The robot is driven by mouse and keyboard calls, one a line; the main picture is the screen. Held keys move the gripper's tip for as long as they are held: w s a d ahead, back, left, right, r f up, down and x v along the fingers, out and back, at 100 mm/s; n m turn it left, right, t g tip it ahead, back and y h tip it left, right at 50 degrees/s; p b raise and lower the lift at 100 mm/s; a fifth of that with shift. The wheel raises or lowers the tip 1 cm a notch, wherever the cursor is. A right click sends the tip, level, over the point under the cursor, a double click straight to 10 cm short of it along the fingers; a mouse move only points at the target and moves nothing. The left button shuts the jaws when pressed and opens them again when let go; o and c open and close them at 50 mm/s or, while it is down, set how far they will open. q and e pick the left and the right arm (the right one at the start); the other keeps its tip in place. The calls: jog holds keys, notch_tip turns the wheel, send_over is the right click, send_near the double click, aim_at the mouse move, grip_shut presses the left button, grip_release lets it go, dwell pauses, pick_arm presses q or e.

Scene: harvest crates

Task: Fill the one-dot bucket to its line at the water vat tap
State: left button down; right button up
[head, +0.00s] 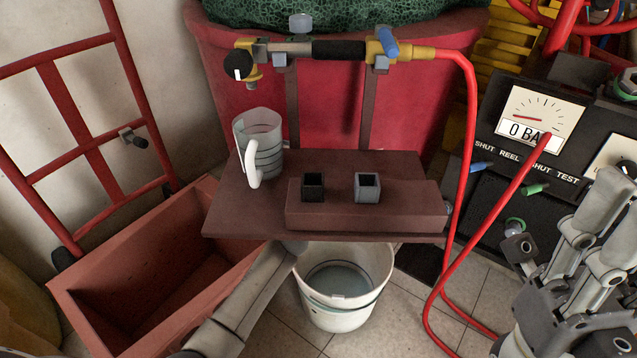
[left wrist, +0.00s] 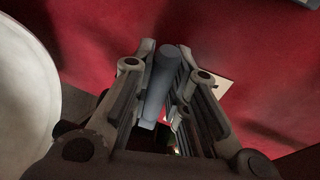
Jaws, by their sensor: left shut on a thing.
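The red water vat (head: 420,110) stands at the back. A white bucket (head: 345,318) stands on the floor below the brown shelf, with pale water inside and a dark band around it. I see no dot on it, and the shelf hides part of its rim. My left arm passes under the shelf beside the bucket, and its gripper is hidden in the head view. In the left wrist view my left gripper (left wrist: 165,85) is shut on a blue-grey rod, seemingly the tap lever (left wrist: 160,80), before the red vat wall. My right gripper (head: 592,205) is empty at the right.
A red hose (head: 470,130) hangs at the right beside a gauge panel (head: 520,150). A reddish crate (head: 120,318) stands at the left.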

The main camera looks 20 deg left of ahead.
pick_arm(q)
jog(key=c, duration=1.4)
grip_release()
jog(key=shift+s, duration=0.15)
jog(key=s, duration=0.4)
jog(key=s+r, duration=0.1)
jog(key=s, duration=0.2)
jog(key=s+r, duration=0.1)
jog(key=s, duration=0.3)
jog(key=shift+s+d+r, duration=0.1)
jog(key=shift+s+d, duration=0.1)
jog(key=shift+s, duration=0.1)
